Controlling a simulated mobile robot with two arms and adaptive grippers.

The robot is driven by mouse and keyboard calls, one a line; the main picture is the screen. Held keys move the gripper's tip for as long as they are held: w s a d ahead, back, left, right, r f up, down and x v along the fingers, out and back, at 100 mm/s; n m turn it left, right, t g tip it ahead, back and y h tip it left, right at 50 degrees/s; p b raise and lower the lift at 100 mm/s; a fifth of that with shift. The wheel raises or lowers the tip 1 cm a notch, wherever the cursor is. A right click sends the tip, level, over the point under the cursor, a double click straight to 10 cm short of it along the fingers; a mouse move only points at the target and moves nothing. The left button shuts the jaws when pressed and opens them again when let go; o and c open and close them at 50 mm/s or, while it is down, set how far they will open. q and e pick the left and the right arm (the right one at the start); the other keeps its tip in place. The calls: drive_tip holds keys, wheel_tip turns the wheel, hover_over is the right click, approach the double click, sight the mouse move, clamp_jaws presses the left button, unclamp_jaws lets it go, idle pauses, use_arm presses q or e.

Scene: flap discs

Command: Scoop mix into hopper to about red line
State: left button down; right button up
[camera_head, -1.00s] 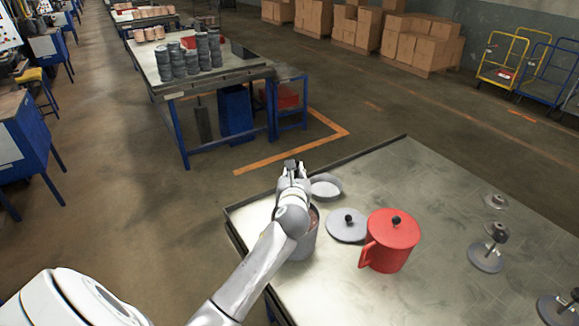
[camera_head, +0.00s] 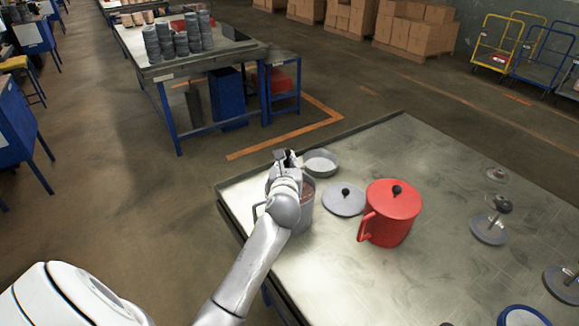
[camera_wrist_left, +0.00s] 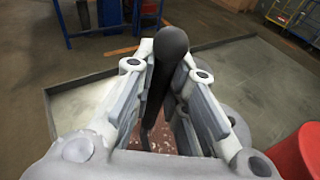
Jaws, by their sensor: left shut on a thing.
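My left gripper (camera_head: 287,160) is above a grey pot (camera_head: 303,216) at the table's near left side. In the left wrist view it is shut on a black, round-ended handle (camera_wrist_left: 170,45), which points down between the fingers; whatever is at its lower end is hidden. The pot holds a reddish-brown mix (camera_head: 308,190), partly covered by my arm; some mix also shows below the fingers in the left wrist view (camera_wrist_left: 78,149). I cannot pick out a hopper or a red line. My right gripper is not in view.
A shallow grey dish (camera_head: 321,163) stands behind the pot. A grey lid with a black knob (camera_head: 344,203) lies to its right, beside a lidded red canister (camera_head: 390,218). Metal disc parts (camera_head: 489,229) stand farther right. The table between them is clear.

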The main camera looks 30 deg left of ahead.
use_arm(q)
drive_tip(key=shift+s+a+f+n+t+b, duration=0.5)
drive_tip(key=shift+s+a+f+n+b, duration=0.75)
drive_tip(key=shift+s+a+b, duration=0.35)
drive_tip(key=s+a+r+n+p, duration=0.2)
drive_tip(key=r+p, duration=0.2)
drive_tip(key=r, duration=0.1)
drive_tip(key=s+a+r+n+t+p, duration=0.1)
drive_tip(key=s+a+r+n+p, duration=0.1)
drive_tip(key=r+p, duration=0.3)
drive_tip(key=shift+a+r+t, duration=0.25)
drive_tip(key=shift+r+t, duration=0.05)
drive_tip(key=shift+r, duration=0.15)
drive_tip(key=shift+n, duration=0.25)
